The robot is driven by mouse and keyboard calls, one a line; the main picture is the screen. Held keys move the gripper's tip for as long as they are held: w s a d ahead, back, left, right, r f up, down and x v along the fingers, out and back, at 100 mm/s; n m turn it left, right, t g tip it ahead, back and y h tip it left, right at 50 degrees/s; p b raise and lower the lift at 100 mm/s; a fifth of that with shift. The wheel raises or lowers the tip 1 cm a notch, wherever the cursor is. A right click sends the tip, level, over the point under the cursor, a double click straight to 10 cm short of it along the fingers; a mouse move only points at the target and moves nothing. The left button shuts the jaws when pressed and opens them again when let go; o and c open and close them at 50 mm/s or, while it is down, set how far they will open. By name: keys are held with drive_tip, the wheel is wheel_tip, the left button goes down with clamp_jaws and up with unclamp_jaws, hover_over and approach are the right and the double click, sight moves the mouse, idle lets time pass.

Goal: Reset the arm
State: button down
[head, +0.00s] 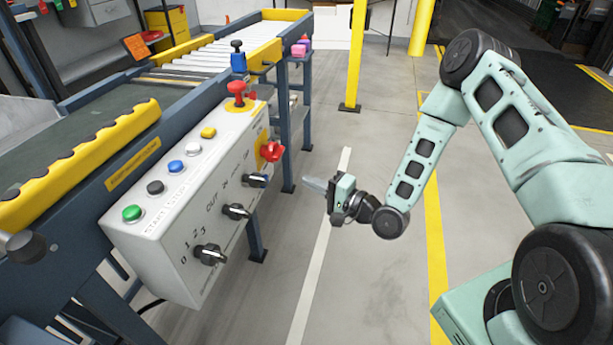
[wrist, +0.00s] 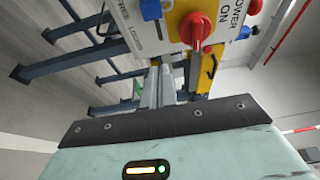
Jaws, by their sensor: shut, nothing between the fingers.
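My gripper (head: 316,186) is shut and empty in the head view, held in the air to the right of the control box (head: 185,205). Its fingertips point left toward the box and appear apart from it. In the wrist view the closed fingers (wrist: 157,86) show at the middle, with the box beyond them. My arm is bent, reaching in from the right side of the head view. A red rotary switch on a yellow plate (wrist: 196,28) shows beyond the fingers in the wrist view; the red switch (head: 271,151) is also on the box's right end in the head view.
The box carries several coloured buttons, black knobs (head: 237,211) and a red emergency knob (head: 236,90). A roller conveyor (head: 215,57) runs behind it. A yellow post (head: 356,60) stands at the back. The floor right of the box is clear.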

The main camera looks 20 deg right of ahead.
drive_tip(key=s+a+r+n+g+h, duration=0.4)
drive_tip(key=s+a+r+n+g, duration=0.1)
drive_tip(key=a+n+g, duration=0.5)
drive_tip(key=s+d+r+n+g+h, duration=0.15)
drive_tip(key=s+r+n+h, duration=0.35)
drive_tip(key=s, duration=0.7)
drive_tip(key=s+r+n+g+h, duration=0.1)
drive_tip(key=s+r+n+g, duration=0.25)
drive_tip(key=s+r, duration=0.7)
wheel_tip(320, 180, up, 21)
drive_tip(key=s+p, duration=0.2)
drive_tip(key=p, duration=2.1)
drive_tip(key=shift+s+d+p, duration=0.15)
drive_tip(key=shift+s+p, duration=0.2)
drive_tip(key=shift+s, duration=0.05)
